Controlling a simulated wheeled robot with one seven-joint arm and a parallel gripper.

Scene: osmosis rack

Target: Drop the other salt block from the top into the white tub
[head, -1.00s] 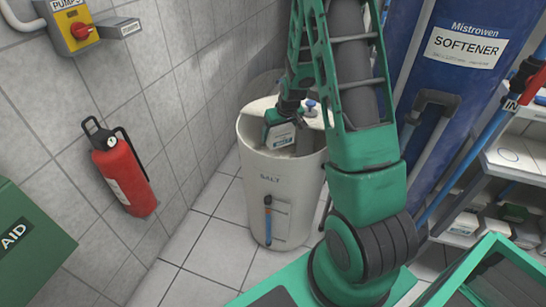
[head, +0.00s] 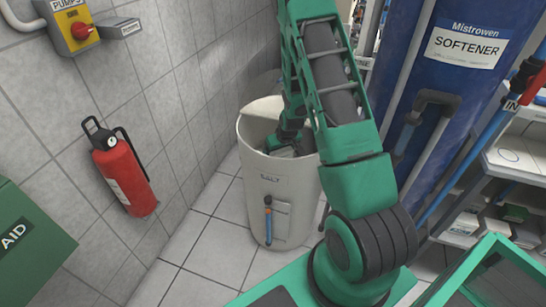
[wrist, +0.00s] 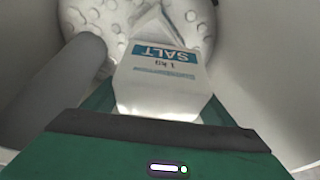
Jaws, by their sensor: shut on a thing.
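The white tub (head: 265,195), marked SALT, stands on the tiled floor against the wall with its top open. My gripper (head: 283,149) reaches down inside the tub, and the rim hides its fingertips in the head view. In the wrist view my gripper (wrist: 160,108) is shut on a white salt block (wrist: 160,80) with a blue SALT 1 kg label. Below the block is the pale, dimpled tub bottom (wrist: 95,22). A white angular shape shows just beyond the block; I cannot tell whether it is a separate block.
A grey pipe (wrist: 55,80) stands inside the tub, left of the block in the wrist view. The blue softener vessel (head: 445,110) and its piping stand to the right. A red extinguisher (head: 122,172) hangs on the left wall. The floor in front of the tub is clear.

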